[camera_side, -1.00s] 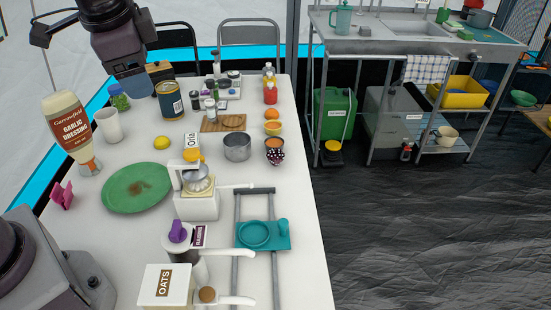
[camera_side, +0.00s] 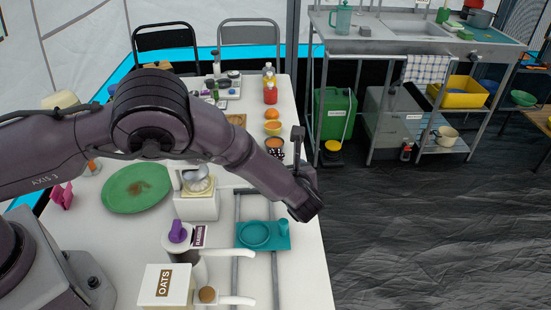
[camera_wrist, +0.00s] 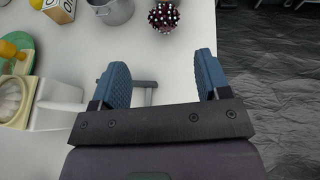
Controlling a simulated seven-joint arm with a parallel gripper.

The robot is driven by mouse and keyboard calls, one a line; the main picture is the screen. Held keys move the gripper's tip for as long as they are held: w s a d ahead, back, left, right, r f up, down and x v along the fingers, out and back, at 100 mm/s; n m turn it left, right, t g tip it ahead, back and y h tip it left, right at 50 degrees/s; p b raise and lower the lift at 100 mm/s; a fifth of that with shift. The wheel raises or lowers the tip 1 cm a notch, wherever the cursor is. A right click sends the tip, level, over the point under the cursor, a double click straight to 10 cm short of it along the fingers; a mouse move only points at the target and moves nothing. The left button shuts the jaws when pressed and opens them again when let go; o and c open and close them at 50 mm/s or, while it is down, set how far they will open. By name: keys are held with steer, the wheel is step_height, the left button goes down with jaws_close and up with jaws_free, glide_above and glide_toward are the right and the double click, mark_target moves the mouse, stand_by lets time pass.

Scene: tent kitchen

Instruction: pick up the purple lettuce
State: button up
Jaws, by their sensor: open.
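The purple lettuce (camera_wrist: 164,17) is a small round dark purple thing with pale speckles. It sits on the white table near the right edge, at the top of the wrist view. In the side view it (camera_side: 277,154) shows just beyond my arm, partly covered. My gripper (camera_wrist: 161,68) has two blue pads spread wide, with nothing between them but table and the end of a grey rail. The lettuce lies beyond the fingertips, roughly centred between them. In the side view my fingers cannot be made out clearly at the arm's end above the table's right edge.
A metal pot (camera_wrist: 112,10) and a lettered block (camera_wrist: 60,8) stand left of the lettuce. A teal tray (camera_side: 264,236) lies in front on grey rails. The table's right edge drops to dark floor (camera_side: 420,230).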

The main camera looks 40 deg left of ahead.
steer(key=shift+w+f, duration=0.1)
steer(key=shift+f, duration=0.35)
steer(key=shift+m, duration=0.3)
steer(key=x, duration=0.6)
steer(key=shift+w+a+f, duration=0.15)
steer(key=shift+w, duration=0.15)
steer(key=shift+t, duration=0.3)
steer(key=shift+x, duration=2.95)
steer(key=c, duration=0.9)
